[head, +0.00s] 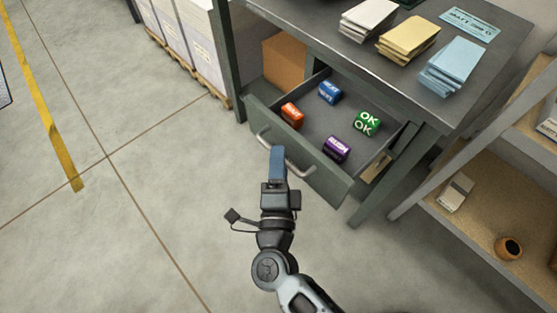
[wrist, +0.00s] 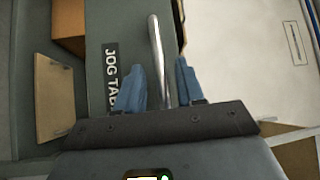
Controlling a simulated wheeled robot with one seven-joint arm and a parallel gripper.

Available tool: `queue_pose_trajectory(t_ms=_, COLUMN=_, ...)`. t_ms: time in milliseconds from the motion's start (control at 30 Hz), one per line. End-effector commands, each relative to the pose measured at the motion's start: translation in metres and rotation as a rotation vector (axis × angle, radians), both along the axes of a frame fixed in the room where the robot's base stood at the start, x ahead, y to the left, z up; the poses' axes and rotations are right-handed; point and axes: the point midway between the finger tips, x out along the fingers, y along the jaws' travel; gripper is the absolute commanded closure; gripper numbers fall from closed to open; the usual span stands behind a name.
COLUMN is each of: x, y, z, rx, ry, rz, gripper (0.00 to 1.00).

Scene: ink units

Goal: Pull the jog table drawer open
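The jog table drawer (head: 300,165) stands pulled out from under the grey table, its inside visible in the head view. Its front carries a JOG TABLE label, partly cut off in the wrist view (wrist: 111,75), and a metal bar handle (head: 298,165). My gripper (head: 278,152) is at the left part of the handle. In the wrist view, my gripper's blue fingers (wrist: 160,85) stand apart on either side of the handle bar (wrist: 157,60), with small gaps between bar and fingers. In the head view the fingers overlap, and contact cannot be told.
Orange (head: 292,114), blue (head: 330,92), green (head: 367,123) and purple (head: 337,149) blocks lie in the drawer. Paper stacks (head: 408,38) sit on the tabletop (head: 330,30). A wooden shelf unit (head: 490,200) stands right. Floor (head: 130,200) to the left is clear.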

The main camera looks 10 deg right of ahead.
Motion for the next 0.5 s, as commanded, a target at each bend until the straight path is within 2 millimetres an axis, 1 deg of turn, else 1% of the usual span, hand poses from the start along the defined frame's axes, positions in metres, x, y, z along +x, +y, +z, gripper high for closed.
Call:
queue_pose_trajectory(t_ms=167, x=-0.001, y=0.000, z=0.000, rx=0.000, ry=0.000, rz=0.000, gripper=0.62)
queue_pose_trajectory(t_ms=267, x=-0.008, y=0.002, z=-0.002, rx=0.000, ry=0.000, rz=0.001, gripper=0.62)
queue_pose_trajectory(t_ms=500, x=-0.045, y=0.008, z=-0.007, rx=-0.001, ry=0.002, rz=0.001, gripper=0.62)
